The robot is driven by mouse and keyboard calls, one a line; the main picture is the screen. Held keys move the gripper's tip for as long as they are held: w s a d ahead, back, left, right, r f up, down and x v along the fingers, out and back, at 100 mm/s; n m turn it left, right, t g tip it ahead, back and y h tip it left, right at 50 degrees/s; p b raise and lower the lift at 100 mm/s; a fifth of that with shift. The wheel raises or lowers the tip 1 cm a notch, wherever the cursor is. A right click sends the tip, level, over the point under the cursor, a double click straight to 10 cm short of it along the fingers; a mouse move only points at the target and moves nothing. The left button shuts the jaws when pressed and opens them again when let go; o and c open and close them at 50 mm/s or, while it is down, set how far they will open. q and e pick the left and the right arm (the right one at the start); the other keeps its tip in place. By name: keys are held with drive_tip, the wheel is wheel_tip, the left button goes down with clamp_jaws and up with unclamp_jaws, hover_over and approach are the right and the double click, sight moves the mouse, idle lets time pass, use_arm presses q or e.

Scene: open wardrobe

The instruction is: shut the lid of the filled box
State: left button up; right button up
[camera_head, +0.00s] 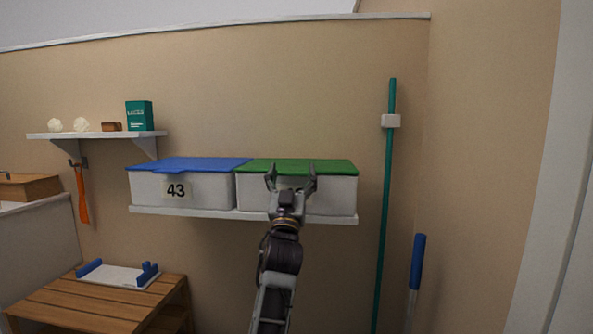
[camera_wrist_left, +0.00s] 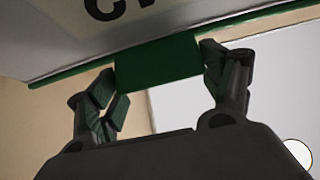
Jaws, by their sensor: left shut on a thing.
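A white box (camera_head: 334,197) with a green lid (camera_head: 300,166) stands on the right of a wall shelf. The lid lies over the box top and looks closed. My left gripper (camera_head: 291,178) is at the front of this box. In the left wrist view the fingers (camera_wrist_left: 160,85) are on either side of a green tab (camera_wrist_left: 157,62) at the lid's edge and shut on it. What is inside the box is hidden. My right gripper is not in view.
A white box (camera_head: 212,190) marked 43, with a blue lid (camera_head: 190,164), stands close on the left on the same shelf (camera_head: 200,212). A green pole (camera_head: 386,210) stands to the right. A wooden slatted bench (camera_head: 75,307) is at lower left.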

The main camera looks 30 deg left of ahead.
use_arm(q)
drive_tip(key=shift+w+d+f+b, duration=0.15)
drive_tip(key=shift+f+b, duration=0.1)
drive_tip(key=shift+f, duration=0.35)
drive_tip(key=shift+w+a+f+b, duration=0.1)
drive_tip(key=shift+f+b, duration=0.15)
drive_tip(key=shift+f, duration=0.6)
drive_tip(key=o, duration=1.4)
drive_tip(key=shift+f, duration=0.1)
drive_tip(key=shift+s+r, duration=0.2)
drive_tip(key=shift+r, duration=0.1)
drive_tip(key=shift+r, duration=0.15)
drive_tip(key=shift+d+r, duration=0.1)
drive_tip(key=shift+r, duration=4.75)
